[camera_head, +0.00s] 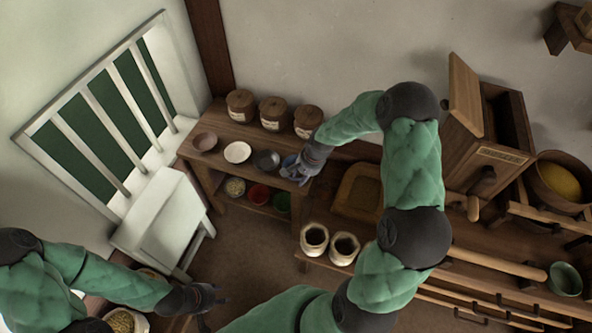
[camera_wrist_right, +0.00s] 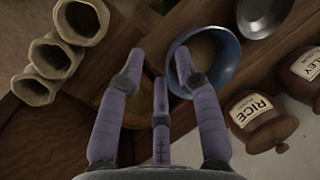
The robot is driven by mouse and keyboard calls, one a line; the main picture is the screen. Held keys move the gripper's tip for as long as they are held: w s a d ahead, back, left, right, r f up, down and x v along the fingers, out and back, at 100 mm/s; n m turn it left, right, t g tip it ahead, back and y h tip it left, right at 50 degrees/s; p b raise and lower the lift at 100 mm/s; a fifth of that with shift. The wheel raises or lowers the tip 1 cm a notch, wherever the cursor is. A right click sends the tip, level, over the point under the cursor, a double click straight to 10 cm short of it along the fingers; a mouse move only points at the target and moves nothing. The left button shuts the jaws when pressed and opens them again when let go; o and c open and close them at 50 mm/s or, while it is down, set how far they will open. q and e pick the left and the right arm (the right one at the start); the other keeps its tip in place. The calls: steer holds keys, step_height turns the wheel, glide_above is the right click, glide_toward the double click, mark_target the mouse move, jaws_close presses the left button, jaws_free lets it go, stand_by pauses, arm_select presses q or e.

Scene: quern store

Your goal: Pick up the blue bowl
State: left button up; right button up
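The blue bowl (camera_head: 289,161) is at the right end of a row of bowls on the wooden shelf top, partly hidden by my right gripper (camera_head: 297,174). In the right wrist view the blue bowl (camera_wrist_right: 231,50) is at the upper middle, its inside brownish. My right gripper (camera_wrist_right: 160,62) has its fingers spread with nothing between them. One finger overlaps the bowl's near rim; I cannot tell if it touches. My left gripper (camera_head: 208,297) is at the lower left, far from the bowl; its fingers are too small to read.
A dark grey bowl (camera_head: 267,160) stands just left of the blue bowl, then a white one (camera_head: 237,152). Lidded jars stand behind, including the rice jar (camera_wrist_right: 262,118). Open sacks (camera_head: 314,239) stand on the bench to the right. A wooden tray (camera_head: 357,191) lies nearby.

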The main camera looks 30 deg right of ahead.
steer(key=d+r+m, duration=0.2)
steer(key=d+r, duration=0.2)
steer(key=d, duration=0.1)
steer(key=shift+h, duration=0.4)
steer(key=x, duration=0.2)
steer(key=b+x, duration=0.1)
steer(key=x, duration=0.1)
steer(key=b+x, duration=0.1)
steer(key=shift+w+d+f, duration=0.3)
steer(key=shift+w+f, duration=0.05)
steer(key=shift+w, duration=0.1)
steer(key=b+x, duration=0.2)
steer(key=x, duration=0.3)
steer(key=shift+a+b, duration=0.15)
steer(key=shift+b, duration=0.25)
steer(key=shift+s, duration=0.1)
jaws_close()
